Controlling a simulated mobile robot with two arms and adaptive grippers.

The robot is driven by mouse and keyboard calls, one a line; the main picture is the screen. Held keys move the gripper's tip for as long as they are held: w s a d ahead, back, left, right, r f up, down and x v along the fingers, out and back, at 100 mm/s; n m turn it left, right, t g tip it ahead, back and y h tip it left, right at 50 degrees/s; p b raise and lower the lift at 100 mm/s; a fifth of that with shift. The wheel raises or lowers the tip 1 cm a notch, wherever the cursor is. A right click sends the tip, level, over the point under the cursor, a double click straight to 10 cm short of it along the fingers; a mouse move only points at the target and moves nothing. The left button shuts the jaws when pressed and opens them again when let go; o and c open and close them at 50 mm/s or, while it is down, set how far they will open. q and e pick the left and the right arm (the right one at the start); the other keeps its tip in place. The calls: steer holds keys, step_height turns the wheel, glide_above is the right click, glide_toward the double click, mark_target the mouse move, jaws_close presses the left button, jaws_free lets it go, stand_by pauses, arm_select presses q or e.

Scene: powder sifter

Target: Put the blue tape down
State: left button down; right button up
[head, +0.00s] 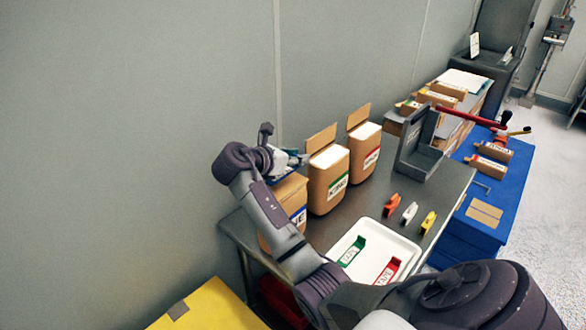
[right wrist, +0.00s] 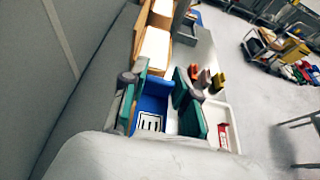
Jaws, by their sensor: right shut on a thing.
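In the right wrist view the blue tape (right wrist: 152,92), with a white label, sits between the teal fingers of the gripper (right wrist: 160,80). In the head view only a sliver of blue (head: 284,174) shows below the fingers. Under it stands a brown box with a blue label (head: 298,217), partly hidden by my arm. A white tray (head: 401,243) holds a green tape (head: 352,251) and a red tape (head: 387,270). My left gripper is not in view.
Open boxes with a green label (head: 337,188) and a red label (head: 370,160) stand close beside. A grey stand (head: 420,158) is at the table's back; a wall is close left.

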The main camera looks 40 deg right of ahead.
mark_target(294, 178)
steer(key=shift+w+a+f, duration=0.15)
steer(key=shift+w+f, duration=0.05)
steer(key=shift+w, duration=0.05)
steer(key=shift+f, duration=0.3)
steer(key=shift+f+p, duration=0.35)
steer(key=shift+f, duration=1.4)
steer(key=o, duration=0.8)
steer(key=shift+f, duration=0.1)
